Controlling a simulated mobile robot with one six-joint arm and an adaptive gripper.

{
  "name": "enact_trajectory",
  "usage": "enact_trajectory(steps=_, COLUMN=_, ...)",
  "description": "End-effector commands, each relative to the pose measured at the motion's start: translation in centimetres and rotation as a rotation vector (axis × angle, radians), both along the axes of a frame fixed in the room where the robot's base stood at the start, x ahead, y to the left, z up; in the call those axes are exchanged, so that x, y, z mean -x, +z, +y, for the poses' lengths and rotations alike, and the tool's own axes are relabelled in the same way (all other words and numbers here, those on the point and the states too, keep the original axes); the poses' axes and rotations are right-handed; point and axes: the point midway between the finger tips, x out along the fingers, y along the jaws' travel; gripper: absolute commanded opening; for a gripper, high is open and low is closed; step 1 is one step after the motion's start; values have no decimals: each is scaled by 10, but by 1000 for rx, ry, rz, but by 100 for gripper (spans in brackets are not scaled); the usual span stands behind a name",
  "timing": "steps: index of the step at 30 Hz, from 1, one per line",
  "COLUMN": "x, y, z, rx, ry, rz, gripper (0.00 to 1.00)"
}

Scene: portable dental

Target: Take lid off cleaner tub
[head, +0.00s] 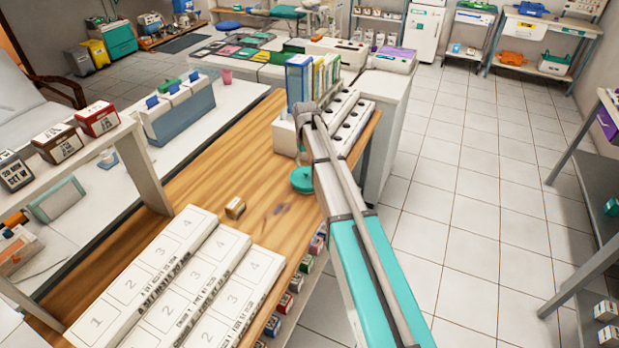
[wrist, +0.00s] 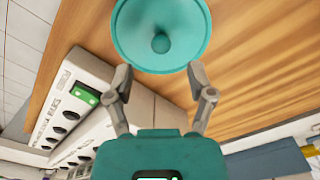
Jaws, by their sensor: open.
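A round teal lid with a small central knob (wrist: 160,28) shows at the top of the wrist view, cut off by the frame's edge. It looks like the cleaner tub's lid. In the head view a teal round tub (head: 301,181) stands on the wooden worktop, partly behind my arm. The tub's body below the lid is hidden in the wrist view. My gripper (wrist: 160,80) is open and empty, with its two fingertips spread just short of the lid's near rim. I cannot tell the height between them. The fingers are hidden in the head view.
The wooden worktop (head: 265,205) is mostly bare around the tub.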

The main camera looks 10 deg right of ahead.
Motion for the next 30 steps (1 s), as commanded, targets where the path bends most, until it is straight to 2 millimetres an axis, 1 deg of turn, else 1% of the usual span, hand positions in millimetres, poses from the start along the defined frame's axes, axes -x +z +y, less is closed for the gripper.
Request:
enact_trajectory(steps=8, x=1, y=-8, z=0, rx=0, ry=0, rz=0, gripper=70)
enact_trajectory(steps=21, x=2, y=-42, z=1, rx=0, ry=0, rz=0, gripper=70)
enact_trajectory(steps=25, x=2, y=-49, z=1, rx=0, ry=0, rz=0, gripper=70)
enact_trajectory(steps=30, x=2, y=-52, z=1, rx=0, ry=0, rz=0, gripper=70)
